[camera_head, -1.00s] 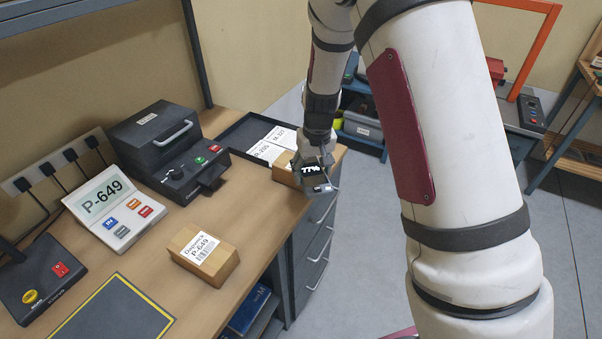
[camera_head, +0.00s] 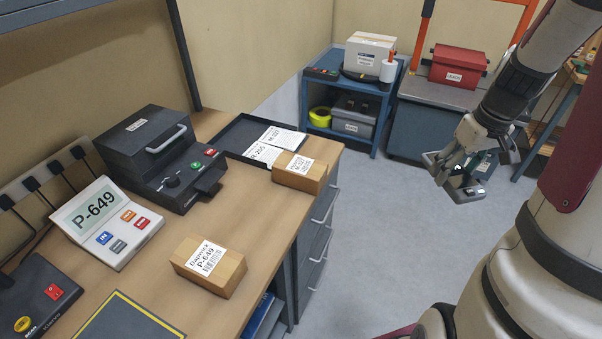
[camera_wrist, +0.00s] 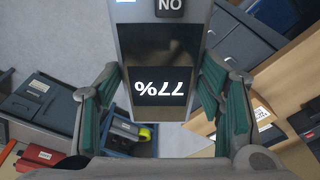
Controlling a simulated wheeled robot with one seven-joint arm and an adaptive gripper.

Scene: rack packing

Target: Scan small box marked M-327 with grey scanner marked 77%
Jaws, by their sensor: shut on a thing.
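The small box marked M-327 (camera_head: 299,172) sits on the right end of the wooden bench in the head view, its white label facing up. My gripper (camera_head: 462,182) is over the open floor, to the right of the bench and well apart from the box. It is shut on the grey scanner (camera_head: 468,191). In the wrist view the scanner's dark screen (camera_wrist: 160,86) reads 77%, upside down, between the green-padded fingers. Where the scanner's front points is hard to tell.
A second box marked P-649 (camera_head: 208,266) lies nearer on the bench, beside a display reading P-649 (camera_head: 100,222). A black label device (camera_head: 160,155) and a dark tray (camera_head: 235,137) stand behind. A blue shelf (camera_head: 391,98) stands beyond clear floor.

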